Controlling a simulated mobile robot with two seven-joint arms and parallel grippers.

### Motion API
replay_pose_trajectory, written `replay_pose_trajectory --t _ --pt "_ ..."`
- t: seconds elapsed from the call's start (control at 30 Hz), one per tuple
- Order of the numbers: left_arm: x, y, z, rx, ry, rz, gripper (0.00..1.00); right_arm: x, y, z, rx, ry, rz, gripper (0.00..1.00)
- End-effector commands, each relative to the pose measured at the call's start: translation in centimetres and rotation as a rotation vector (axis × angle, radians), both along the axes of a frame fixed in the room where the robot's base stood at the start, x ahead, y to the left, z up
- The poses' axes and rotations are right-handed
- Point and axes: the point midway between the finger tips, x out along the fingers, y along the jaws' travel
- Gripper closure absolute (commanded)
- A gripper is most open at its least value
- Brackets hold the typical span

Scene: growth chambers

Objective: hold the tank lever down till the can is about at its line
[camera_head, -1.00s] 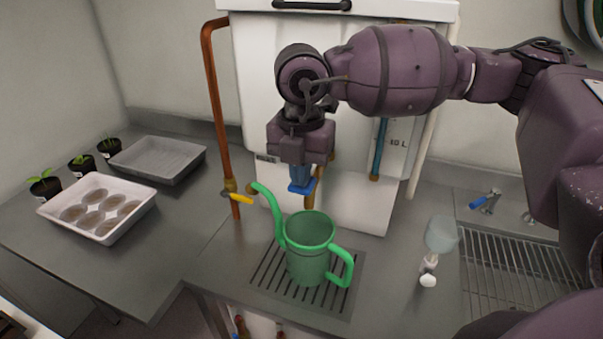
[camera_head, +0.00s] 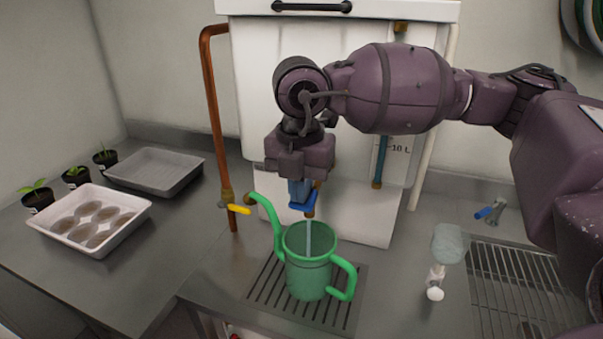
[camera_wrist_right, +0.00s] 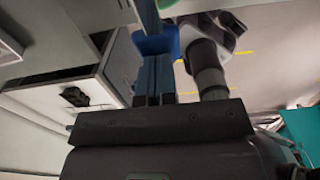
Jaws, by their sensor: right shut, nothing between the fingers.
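The white tank (camera_head: 335,200) stands against the back wall with a brass spout at its lower front. Its blue lever (camera_head: 302,207) sits just under the fingertips of my right gripper (camera_head: 299,198). My right gripper is shut and empty, pointing down and seemingly touching the lever; the wrist view shows its fingers (camera_wrist_right: 154,78) against the blue lever (camera_wrist_right: 155,43). The green can (camera_head: 308,278) stands upright below on a drain grate. A thin stream of water (camera_head: 309,238) falls into its open top. A thin line rings the can; the water level inside cannot be made out. My left gripper is out of view.
A copper pipe (camera_head: 215,120) with a yellow-handled valve (camera_head: 238,209) stands left of the can. A white tray (camera_head: 125,218), a grey tray (camera_head: 190,180) and seedlings are further left. A spray bottle (camera_head: 440,262) and a sink rack (camera_head: 515,285) are right.

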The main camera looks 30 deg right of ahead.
Motion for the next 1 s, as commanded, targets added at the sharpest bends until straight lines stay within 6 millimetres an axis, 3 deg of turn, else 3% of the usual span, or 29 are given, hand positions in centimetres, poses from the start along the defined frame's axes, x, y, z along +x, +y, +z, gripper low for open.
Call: replay_pose_trajectory --t 1.0 --pt "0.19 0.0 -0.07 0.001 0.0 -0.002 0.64 0.01 -0.04 -0.05 -0.001 0.001 -0.001 1.0"
